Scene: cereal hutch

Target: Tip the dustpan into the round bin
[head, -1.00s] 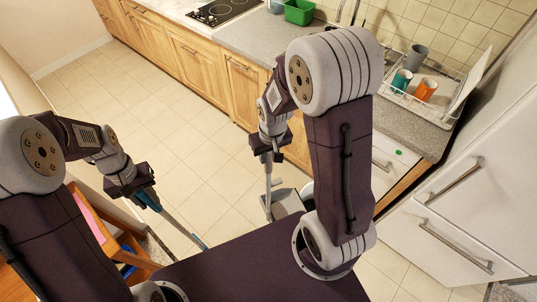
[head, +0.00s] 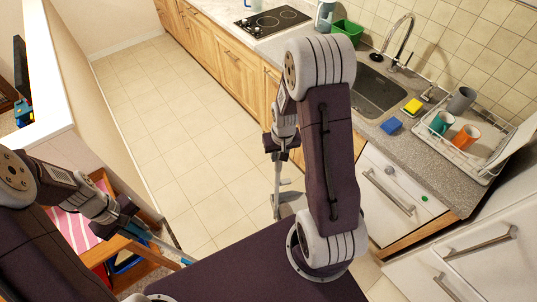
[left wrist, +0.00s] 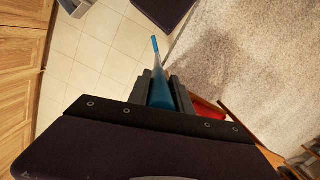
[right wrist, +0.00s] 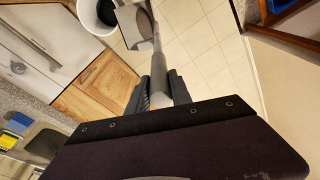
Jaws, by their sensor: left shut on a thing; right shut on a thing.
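My right gripper (head: 279,158) is shut on the grey handle of the dustpan (head: 287,204), which hangs below it near the floor. In the right wrist view the pan (right wrist: 133,28) shows beyond my right gripper (right wrist: 157,92). The round bin (right wrist: 88,18), white with a dark inside, stands beside the pan there, cut by the top edge. I cannot tell whether the pan overlaps it or what the pan holds. In the head view my right arm hides most of that spot. My left gripper (head: 132,226) is shut on a blue-handled tool (left wrist: 160,92), apart from the dustpan.
Wooden cabinets (head: 235,62) and a counter with a sink (head: 378,92) run along the back and right. A dish rack (head: 478,145) with mugs stands on the counter. A wooden piece with a striped cloth (head: 75,228) is at left. Tiled floor (head: 165,110) between is clear.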

